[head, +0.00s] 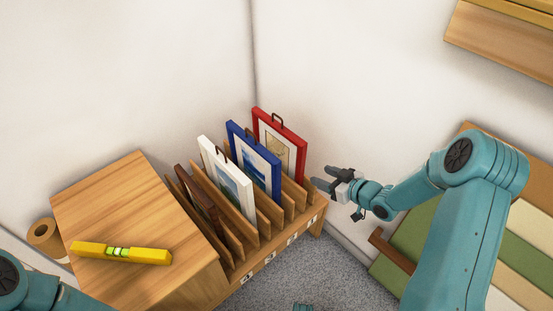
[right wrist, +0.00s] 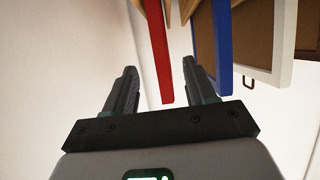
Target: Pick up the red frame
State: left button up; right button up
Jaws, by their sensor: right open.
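The red frame (head: 299,145) stands upright in the last slot of a wooden rack (head: 238,246), nearest the back corner, with a dark handle on top. In the right wrist view the red frame (right wrist: 159,50) shows edge-on between the fingers' lines, beyond or near the tips. My right gripper (head: 322,178) is open and empty, just right of the red frame; it also shows in the right wrist view (right wrist: 159,68). I cannot tell whether it touches the frame. Part of my left arm shows at the lower left; its gripper is out of view.
A blue frame (head: 272,178), a white frame (head: 246,205) and a brown frame (head: 194,200) stand in the other slots. A wooden cabinet (head: 125,195) holds a yellow level (head: 92,250); a tape roll (head: 43,234) lies beside it. Walls rise close behind the rack. A striped bench (head: 420,235) is at right.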

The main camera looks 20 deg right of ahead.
aim_at(296, 164)
jog(key=b+x, duration=0.1)
jog(key=x, duration=0.6)
jog(key=shift+w+a+f+b, duration=0.1)
jog(key=shift+w+f+b, duration=0.1)
jog(key=shift+w+b, duration=0.1)
jog(key=b+x, duration=0.2)
jog(key=x, duration=0.3)
jog(key=shift+w, duration=0.1)
jog(key=shift+c, duration=0.3)
grip_shut()
jog(key=shift+w+r, duration=0.1)
jog(key=shift+r, duration=0.05)
